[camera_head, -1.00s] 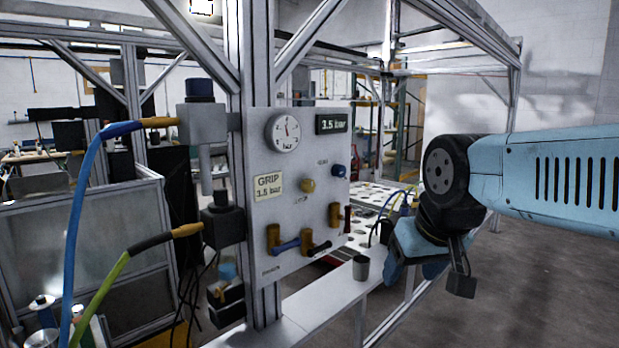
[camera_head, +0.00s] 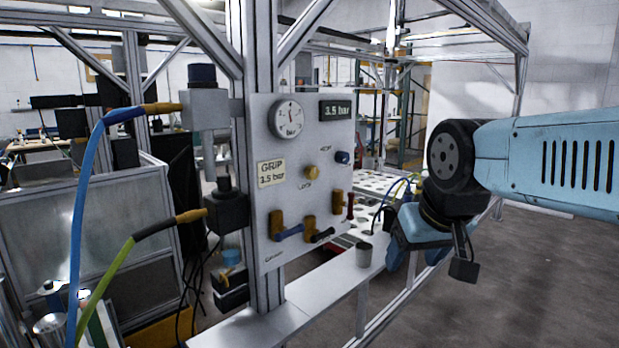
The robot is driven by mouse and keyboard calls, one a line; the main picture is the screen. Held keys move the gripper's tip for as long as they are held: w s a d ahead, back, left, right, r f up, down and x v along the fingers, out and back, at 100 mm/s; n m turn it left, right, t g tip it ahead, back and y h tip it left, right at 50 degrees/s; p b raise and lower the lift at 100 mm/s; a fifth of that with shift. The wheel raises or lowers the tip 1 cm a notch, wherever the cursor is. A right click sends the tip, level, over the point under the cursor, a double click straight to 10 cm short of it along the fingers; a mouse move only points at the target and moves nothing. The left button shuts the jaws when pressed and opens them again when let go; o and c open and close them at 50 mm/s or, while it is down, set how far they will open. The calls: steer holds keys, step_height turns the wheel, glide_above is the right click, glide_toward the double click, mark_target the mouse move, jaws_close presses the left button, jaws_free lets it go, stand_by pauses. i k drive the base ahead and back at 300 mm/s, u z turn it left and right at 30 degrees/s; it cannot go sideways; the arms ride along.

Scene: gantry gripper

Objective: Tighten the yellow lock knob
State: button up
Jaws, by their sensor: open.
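The yellow lock knob (camera_head: 311,172) is a small round brass-coloured knob on the grey control panel (camera_head: 340,142), below the gauge and to the right of the label. Small lettering sits under it, too small to read surely. Nothing touches the knob. My gripper (camera_head: 416,262) hangs to the right of the panel, below the knob's height in the picture and well apart from it. Its jaws are open and empty, seen partly from behind, with the tips hard to make out.
The panel carries a gauge (camera_head: 287,118), a 3.5 bar display (camera_head: 337,110), a label reading GRIP 3.5 bar (camera_head: 271,173), a dark blue knob (camera_head: 342,157) and several valve handles. A grey cup (camera_head: 364,254) stands on the white ledge (camera_head: 322,285) beneath. Hoses bend out at left.

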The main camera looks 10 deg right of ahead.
mark_target(311, 172)
steer(key=u, duration=1.4)
steer(key=i, duration=0.1)
steer(key=z, duration=3.15)
steer(key=k, duration=0.4)
steer(key=u, duration=2.8)
steer(key=k, duration=0.1)
steer(key=z, duration=1.05)
